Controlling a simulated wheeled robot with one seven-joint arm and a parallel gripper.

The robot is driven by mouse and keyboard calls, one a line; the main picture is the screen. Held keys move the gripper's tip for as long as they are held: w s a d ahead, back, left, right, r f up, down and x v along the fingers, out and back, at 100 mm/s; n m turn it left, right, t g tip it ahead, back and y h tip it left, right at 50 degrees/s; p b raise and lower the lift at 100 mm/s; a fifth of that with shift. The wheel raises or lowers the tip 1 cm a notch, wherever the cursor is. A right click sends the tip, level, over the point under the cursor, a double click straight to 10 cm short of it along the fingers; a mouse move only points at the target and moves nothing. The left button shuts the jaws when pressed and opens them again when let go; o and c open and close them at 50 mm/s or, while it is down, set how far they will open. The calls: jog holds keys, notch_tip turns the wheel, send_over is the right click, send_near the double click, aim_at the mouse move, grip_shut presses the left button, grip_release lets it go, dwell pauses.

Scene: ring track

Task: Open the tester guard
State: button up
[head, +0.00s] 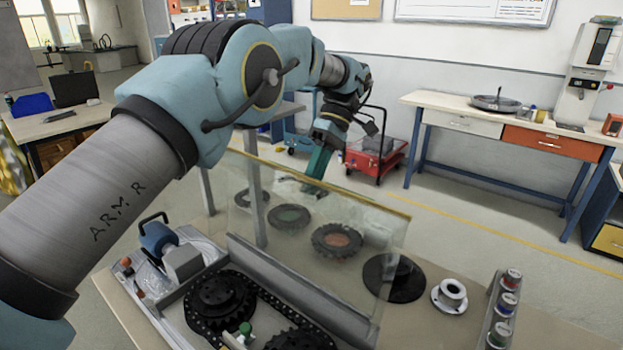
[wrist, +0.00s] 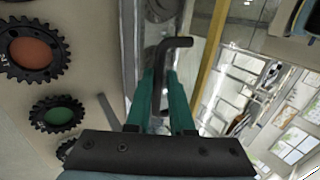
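The tester guard (head: 300,215) is a clear panel with a yellow strip along its top edge, standing over the near bench in the head view. The yellow strip (wrist: 207,55) also crosses the wrist view, right of my fingers. My gripper (head: 318,165) is at the far side of the panel, near its top edge; the panel partly overlaps it. In the wrist view, a bent black handle (wrist: 174,43) runs down between the teal fingers of my gripper (wrist: 161,80). The fingers are close together on either side of it and look shut on it. Finger contact is hard to see.
Dark gears with red (head: 337,240) and green (head: 289,216) centres lie behind the panel. A black disc (head: 395,278), a white flanged part (head: 453,295) and a rack of capped cylinders (head: 503,305) stand to the right. A red cart (head: 377,155) is on the floor beyond.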

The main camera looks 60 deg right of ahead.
jog(key=o, duration=0.3)
jog(key=shift+r, duration=0.1)
jog(key=shift+o, duration=0.2)
jog(key=shift+w, duration=0.1)
jog(key=shift+r, duration=0.15)
